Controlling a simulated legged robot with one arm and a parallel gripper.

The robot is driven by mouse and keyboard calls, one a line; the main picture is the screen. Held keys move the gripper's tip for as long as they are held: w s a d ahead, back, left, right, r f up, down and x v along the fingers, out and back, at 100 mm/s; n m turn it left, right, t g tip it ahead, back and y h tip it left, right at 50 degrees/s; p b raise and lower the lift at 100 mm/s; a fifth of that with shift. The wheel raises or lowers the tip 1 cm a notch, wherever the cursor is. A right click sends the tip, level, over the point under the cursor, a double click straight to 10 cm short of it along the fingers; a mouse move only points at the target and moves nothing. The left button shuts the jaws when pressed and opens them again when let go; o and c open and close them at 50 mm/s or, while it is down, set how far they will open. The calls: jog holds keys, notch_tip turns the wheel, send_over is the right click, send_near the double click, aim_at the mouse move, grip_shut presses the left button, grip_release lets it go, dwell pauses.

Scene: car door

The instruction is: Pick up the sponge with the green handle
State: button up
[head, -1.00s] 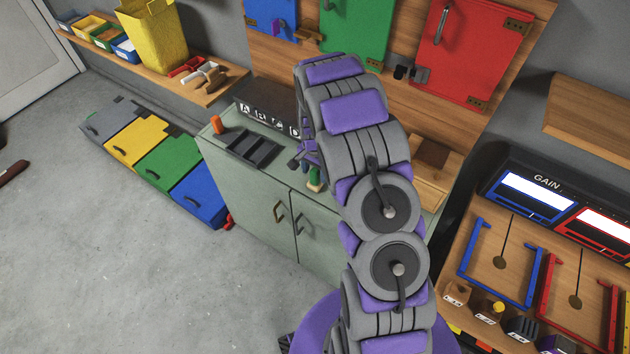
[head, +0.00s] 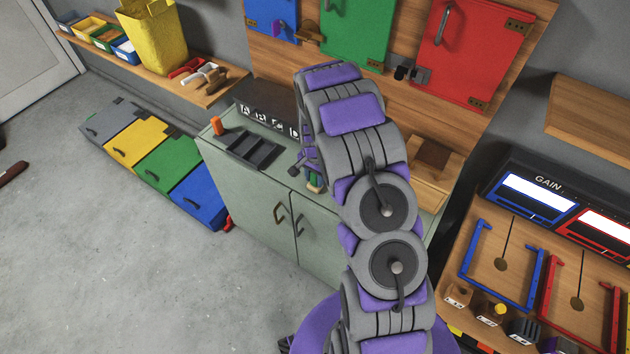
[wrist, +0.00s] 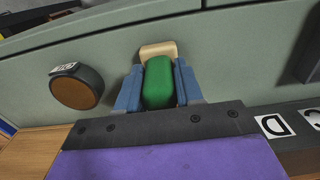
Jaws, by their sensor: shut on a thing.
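The sponge has a green handle (wrist: 158,84) and a cream pad (wrist: 158,50). My gripper (wrist: 158,78) has its two blue fingers on either side of the green handle in the wrist view, shut on it. In the head view, a small part of the sponge (head: 314,187) shows by the front edge of the pale green cabinet top (head: 222,150). My arm hides most of the gripper there. I cannot tell whether the pad touches the cabinet top.
A dark divided tray (head: 250,150) and an orange object (head: 216,125) are on the cabinet. A dark strip with letter labels (head: 268,112) runs behind them. A round brown-faced object (wrist: 78,90) is beside the sponge. Coloured door panels (head: 355,30) stand behind the cabinet.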

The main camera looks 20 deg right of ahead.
jog(key=shift+r, duration=0.55)
jog(key=r, duration=0.1)
jog(key=r+p, duration=0.1)
jog(key=shift+s+r, duration=0.3)
jog(key=shift+r, duration=0.05)
jog(key=s+a+r+p, duration=0.1)
jog(key=s, duration=1.4)
jog(key=shift+s+a+p, duration=0.15)
jog(key=shift+a+p, duration=0.1)
jog(key=shift+p, duration=0.15)
jog(key=shift+r, duration=0.15)
